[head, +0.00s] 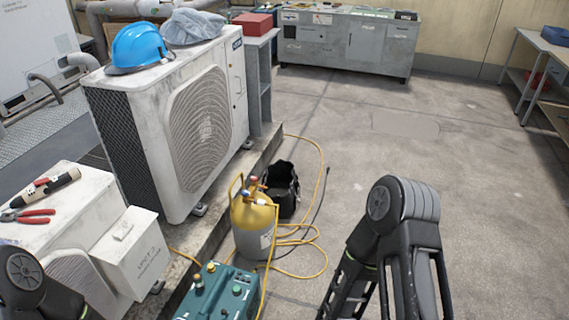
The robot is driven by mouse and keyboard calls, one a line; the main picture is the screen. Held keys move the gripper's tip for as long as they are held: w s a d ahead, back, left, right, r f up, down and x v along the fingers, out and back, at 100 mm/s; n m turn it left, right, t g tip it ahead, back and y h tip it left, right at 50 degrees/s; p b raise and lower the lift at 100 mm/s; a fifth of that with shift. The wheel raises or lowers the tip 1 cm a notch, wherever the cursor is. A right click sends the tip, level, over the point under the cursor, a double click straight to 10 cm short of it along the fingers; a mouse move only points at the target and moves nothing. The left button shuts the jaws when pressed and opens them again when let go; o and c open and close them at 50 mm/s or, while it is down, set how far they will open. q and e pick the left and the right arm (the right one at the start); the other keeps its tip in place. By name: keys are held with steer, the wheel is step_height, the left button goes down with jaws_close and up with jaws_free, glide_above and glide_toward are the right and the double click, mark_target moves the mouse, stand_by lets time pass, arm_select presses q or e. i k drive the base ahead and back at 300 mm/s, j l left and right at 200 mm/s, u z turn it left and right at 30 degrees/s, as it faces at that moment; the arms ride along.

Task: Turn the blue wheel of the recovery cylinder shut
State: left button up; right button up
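The recovery cylinder (253,228) stands upright on the concrete floor, left of the picture's centre. It has a yellow top, a grey body and a yellow handle. A small blue wheel (246,193) appears at its top, close to a red one (254,180). Both are too small to tell how far they are turned. My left arm shows only at the lower left corner and my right arm at the lower right of centre. Neither gripper is in view, and neither arm touches the cylinder.
A teal machine (217,292) stands in front of the cylinder. A black bag (283,190) is behind it, and yellow hoses (300,240) loop on the floor to its right. A condenser (185,125) stands on a raised kerb at left. The floor at right is clear.

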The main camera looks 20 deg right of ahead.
mark_target(244, 193)
steer(key=i+l+z, duration=0.1)
steer(key=i+l, duration=0.25)
steer(key=i+l+z, duration=0.15)
steer(key=i, duration=0.3)
steer(key=i+l+z, duration=0.1)
steer(key=i+l, duration=0.25)
steer(key=i+l+z, duration=0.1)
steer(key=i, duration=0.45)
steer(key=i+l+z, duration=0.15)
steer(key=i+l, duration=0.15)
steer(key=i, duration=0.15)
